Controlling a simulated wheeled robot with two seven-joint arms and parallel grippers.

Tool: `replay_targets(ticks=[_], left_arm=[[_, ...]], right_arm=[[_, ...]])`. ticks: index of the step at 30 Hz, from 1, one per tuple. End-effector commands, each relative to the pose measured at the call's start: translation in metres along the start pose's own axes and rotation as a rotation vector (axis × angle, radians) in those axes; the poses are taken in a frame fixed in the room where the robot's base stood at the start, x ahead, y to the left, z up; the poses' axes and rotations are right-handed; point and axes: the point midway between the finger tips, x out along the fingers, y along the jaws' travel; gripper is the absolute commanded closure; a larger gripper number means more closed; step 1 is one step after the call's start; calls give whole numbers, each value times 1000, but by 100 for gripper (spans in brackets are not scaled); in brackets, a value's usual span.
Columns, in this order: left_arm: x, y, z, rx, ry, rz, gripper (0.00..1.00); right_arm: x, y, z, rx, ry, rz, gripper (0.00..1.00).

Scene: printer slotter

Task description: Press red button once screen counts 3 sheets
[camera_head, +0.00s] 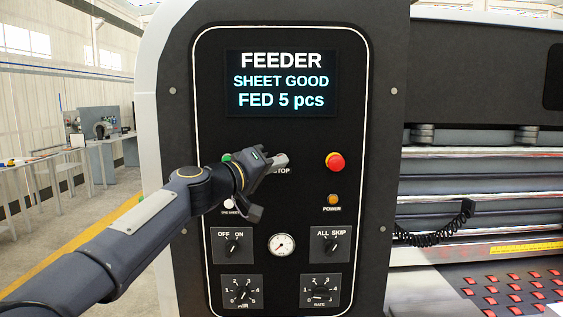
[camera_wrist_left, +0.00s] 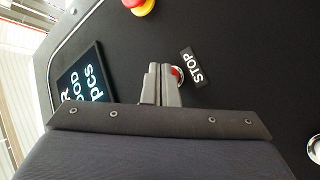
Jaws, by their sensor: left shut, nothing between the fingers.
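The screen (camera_head: 281,82) on the black feeder panel reads "FEEDER, SHEET GOOD, FED 5 pcs". It also shows, turned sideways, in the left wrist view (camera_wrist_left: 82,84). My left gripper (camera_head: 278,161) is shut and empty, with its fingers at the STOP label. In the left wrist view, my fingertips (camera_wrist_left: 165,70) partly cover a small red button (camera_wrist_left: 177,74) beside the STOP label. I cannot tell whether they touch it. In the head view this button is hidden behind my gripper. My right gripper is not in view.
A red mushroom knob (camera_head: 335,161) sits to the right of STOP, above an orange POWER button (camera_head: 333,199). A green button (camera_head: 227,157) is partly hidden by my left arm. Rotary switches and a gauge (camera_head: 281,245) are lower down. Rollers (camera_head: 480,152) lie to the right.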

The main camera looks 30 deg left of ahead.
Motion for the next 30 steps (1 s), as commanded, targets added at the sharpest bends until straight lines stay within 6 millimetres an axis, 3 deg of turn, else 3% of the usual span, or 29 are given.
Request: replay_targets(ticks=[30], left_arm=[[-2,0,1,0,2,0,100]], right_arm=[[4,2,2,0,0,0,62]])
